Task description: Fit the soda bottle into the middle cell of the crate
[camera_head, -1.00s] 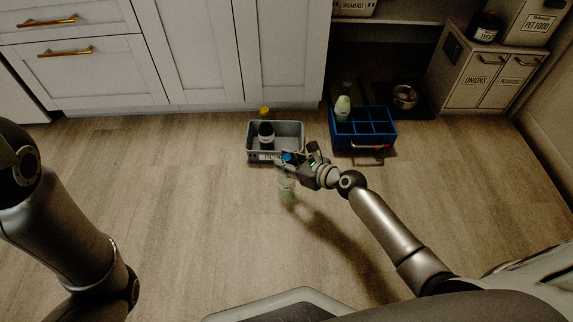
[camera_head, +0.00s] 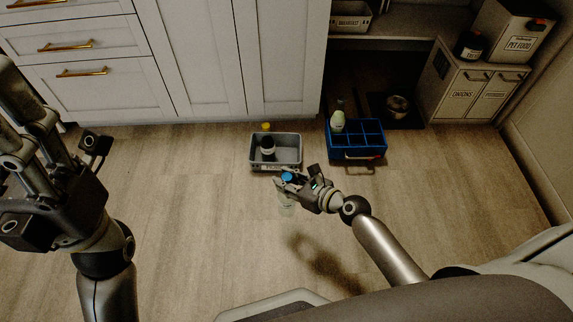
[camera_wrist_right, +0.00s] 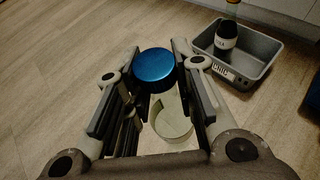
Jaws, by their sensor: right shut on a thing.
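The bottle with a blue cap (camera_head: 287,177) and clear, pale body (camera_head: 287,206) is in my right gripper (camera_head: 284,184), upright, in front of the grey bin. In the right wrist view the blue cap (camera_wrist_right: 154,69) and pale body (camera_wrist_right: 172,118) sit between the fingers of the gripper (camera_wrist_right: 157,76), which is shut on it. The blue crate (camera_head: 358,155) stands on the floor to the right, behind the gripper. A pale green bottle (camera_head: 338,121) stands in its back left cell; the other cells look empty. My left gripper (camera_head: 40,110) is raised at the left, its fingertips unclear.
A grey bin (camera_head: 275,164) holds a dark bottle (camera_head: 267,148); something yellow-topped (camera_head: 266,127) shows at its back. White cabinets (camera_head: 205,60) stand behind. A metal bowl (camera_head: 397,105) is on a dark mat behind the crate. The front floor is clear.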

